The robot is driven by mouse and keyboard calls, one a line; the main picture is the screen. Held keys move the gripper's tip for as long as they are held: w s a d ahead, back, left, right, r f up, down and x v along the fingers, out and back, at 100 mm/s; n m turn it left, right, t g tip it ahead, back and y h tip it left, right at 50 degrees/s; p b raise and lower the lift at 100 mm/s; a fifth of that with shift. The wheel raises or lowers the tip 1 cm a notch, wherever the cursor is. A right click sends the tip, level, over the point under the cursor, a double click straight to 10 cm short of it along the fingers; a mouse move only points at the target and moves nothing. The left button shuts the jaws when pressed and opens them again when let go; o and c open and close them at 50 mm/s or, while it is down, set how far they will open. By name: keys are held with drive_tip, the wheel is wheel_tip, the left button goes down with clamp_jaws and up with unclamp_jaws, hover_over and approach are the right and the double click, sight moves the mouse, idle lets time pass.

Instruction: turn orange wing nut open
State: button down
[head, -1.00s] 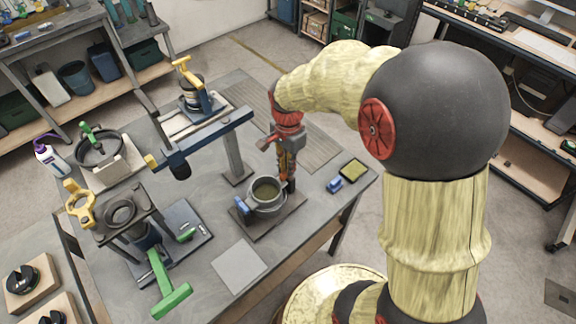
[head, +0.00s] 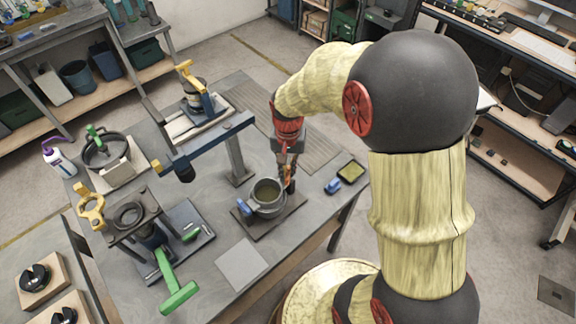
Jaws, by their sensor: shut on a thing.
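A grey round pot (head: 268,196) with a blue part (head: 242,207) on its near left side stands on a dark square plate on the workbench. My gripper (head: 287,180) points down at the pot's far right edge. It is shut on a small orange piece, which appears to be the orange wing nut (head: 291,171). The fingers hide most of the nut, and its exact angle cannot be told.
A grey-blue beam on a post (head: 238,158) stands just left of the pot. A green-handled fixture (head: 178,295) is at the near left. A blue block (head: 333,186) and a yellow-green sponge (head: 351,171) lie to the right. A flat grey sheet (head: 242,264) lies in front.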

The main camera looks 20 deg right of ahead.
sight(288, 173)
drive_tip(key=n+p, duration=0.2)
drive_tip(key=n, duration=0.3)
drive_tip(key=shift+r+n, duration=0.1)
drive_tip(key=shift+n, duration=0.2)
drive_tip(key=shift+n+p, duration=0.65)
drive_tip(key=shift+n, duration=1.55)
drive_tip(key=c, duration=1.9)
unclamp_jaws()
wheel_tip(288, 173, up, 12)
drive_tip(key=shift+f, duration=0.1)
